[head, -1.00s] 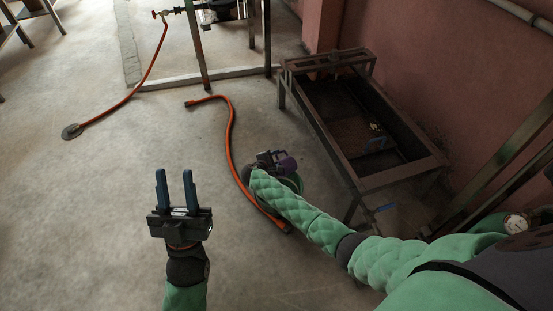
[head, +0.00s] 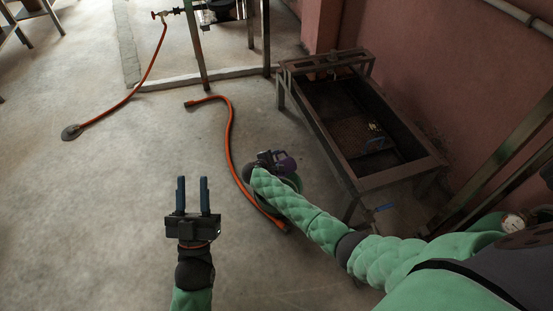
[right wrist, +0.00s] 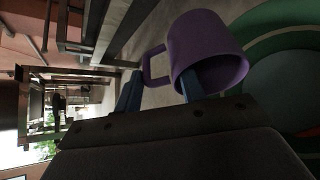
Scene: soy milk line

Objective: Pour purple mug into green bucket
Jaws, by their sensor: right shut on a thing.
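The purple mug (head: 285,164) is at my right gripper (head: 271,158), above the green bucket (head: 296,183) on the floor. My right forearm hides much of the bucket. In the right wrist view the mug (right wrist: 197,43) is tipped, its mouth towards the lower right, with its handle (right wrist: 153,65) by the blue fingers. My right gripper is shut on it. The bucket's green rim (right wrist: 275,42) curves beside the mug there. No liquid stream is visible. My left gripper (head: 193,186) is open and empty over bare floor, left of the bucket.
An orange hose (head: 229,135) curves over the floor and passes close to the bucket. A dark metal trough on legs (head: 400,178) stands to the right, by the red wall (head: 420,70). The floor on the left is mostly clear.

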